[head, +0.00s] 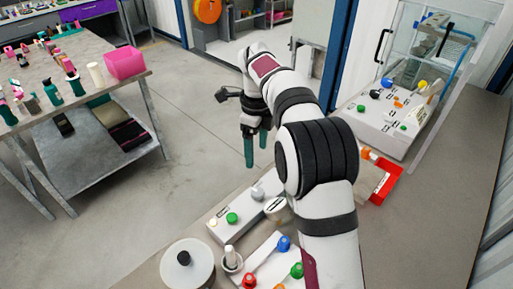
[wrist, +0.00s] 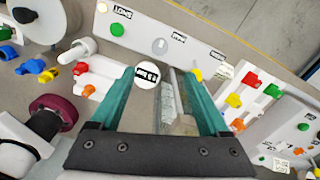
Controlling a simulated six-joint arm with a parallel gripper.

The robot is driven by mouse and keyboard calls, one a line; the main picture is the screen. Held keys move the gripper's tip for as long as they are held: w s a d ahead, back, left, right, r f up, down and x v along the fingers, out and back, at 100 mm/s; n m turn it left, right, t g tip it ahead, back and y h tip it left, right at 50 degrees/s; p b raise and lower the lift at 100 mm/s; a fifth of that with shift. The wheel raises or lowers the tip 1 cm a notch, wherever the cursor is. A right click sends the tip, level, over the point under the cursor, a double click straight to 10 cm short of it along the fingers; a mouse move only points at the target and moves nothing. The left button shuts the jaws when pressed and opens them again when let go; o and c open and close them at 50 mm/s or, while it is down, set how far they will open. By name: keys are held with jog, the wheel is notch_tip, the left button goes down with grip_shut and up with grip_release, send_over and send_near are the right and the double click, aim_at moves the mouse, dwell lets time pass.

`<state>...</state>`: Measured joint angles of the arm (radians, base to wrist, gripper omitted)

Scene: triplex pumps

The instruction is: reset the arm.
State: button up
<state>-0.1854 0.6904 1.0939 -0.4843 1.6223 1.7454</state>
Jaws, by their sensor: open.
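My arm reaches over the workbench in the head view. My gripper (head: 256,148), with two teal fingers pointing down, hangs beyond the bench edge over the floor side. In the wrist view the fingers of my gripper (wrist: 158,74) are spread apart, with nothing held between them. A round white labelled dial (wrist: 147,75) shows between the fingers, and I cannot tell its distance from them. A white control panel (wrist: 200,62) with a green button (wrist: 117,29) lies past the fingertips; the panel (head: 243,211) also shows in the head view below my gripper.
Blue, red and green knobs (head: 283,243) and a white cylinder (head: 188,272) stand at the front of the bench. A red tray (head: 384,184) and a glass cabinet (head: 428,50) are at the right. A cluttered table (head: 110,90) stands at left; the floor between is clear.

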jog(key=s+d+r+n+y, duration=0.1)
jog(key=s+d+r+n, duration=0.35)
jog(key=s, duration=0.75)
jog(key=s+d+r+n, duration=0.1)
jog(key=s+n, duration=0.7)
jog(key=s, duration=0.4)
jog(key=s+f+n, duration=0.5)
jog(key=s, duration=0.6)
jog(key=shift+s+f+y, duration=0.2)
jog(key=shift+s+y, duration=0.2)
jog(key=shift+d, duration=0.1)
